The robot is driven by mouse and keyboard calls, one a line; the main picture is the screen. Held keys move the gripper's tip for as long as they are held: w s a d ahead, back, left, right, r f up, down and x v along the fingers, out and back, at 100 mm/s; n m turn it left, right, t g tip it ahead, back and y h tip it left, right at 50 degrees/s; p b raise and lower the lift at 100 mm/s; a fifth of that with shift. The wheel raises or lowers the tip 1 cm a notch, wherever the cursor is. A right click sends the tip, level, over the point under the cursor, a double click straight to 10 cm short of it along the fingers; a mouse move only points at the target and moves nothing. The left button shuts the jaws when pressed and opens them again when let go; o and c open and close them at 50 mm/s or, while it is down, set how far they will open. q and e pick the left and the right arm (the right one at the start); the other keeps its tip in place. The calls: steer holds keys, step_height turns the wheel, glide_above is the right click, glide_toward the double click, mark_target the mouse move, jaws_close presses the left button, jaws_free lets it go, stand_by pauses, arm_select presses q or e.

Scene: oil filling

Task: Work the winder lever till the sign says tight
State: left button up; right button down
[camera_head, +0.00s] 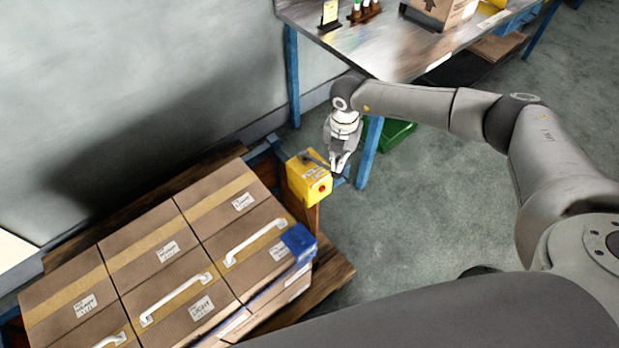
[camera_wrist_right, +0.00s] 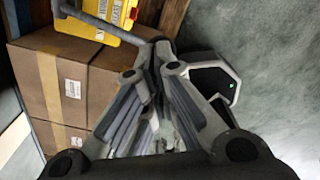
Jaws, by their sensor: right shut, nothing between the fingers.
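The yellow winder box (camera_head: 309,181) stands on a post at the corner of the carton-laden pallet, with a red round spot on its front. Its grey lever (camera_head: 316,159) lies across the top; in the right wrist view, the lever (camera_wrist_right: 88,20) runs past the yellow box (camera_wrist_right: 112,14) towards my fingers. My right gripper (camera_head: 338,166) is shut and empty, pointing down close beside the box. Its fingertips also show in the wrist view (camera_wrist_right: 158,50), near the lever's end; I cannot tell whether they touch it. The lettering on the box is too small to read. My left gripper is out of view.
Brown cartons (camera_head: 165,250) with white straps fill the pallet (camera_head: 335,275) at lower left. A workbench (camera_head: 385,50) with blue legs stands behind my right arm, a green bin (camera_head: 397,135) beneath it. Floor to the right is clear.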

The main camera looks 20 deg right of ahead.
step_height(320, 180, down, 10)
steer(key=s+b, duration=0.2)
steer(key=b, duration=0.4)
steer(key=r+p, duration=0.3)
steer(key=r, duration=0.1)
steer(key=w+r+p, duration=0.1)
steer(key=r+p, duration=0.2)
steer(key=r, duration=0.2)
steer(key=w+r+p, duration=0.1)
steer(key=r+p, duration=0.2)
steer(key=r, duration=0.1)
steer(key=shift+w+r, duration=0.1)
steer(key=shift+r, duration=0.15)
steer(key=shift+a, duration=0.1)
stand_by(0.5)
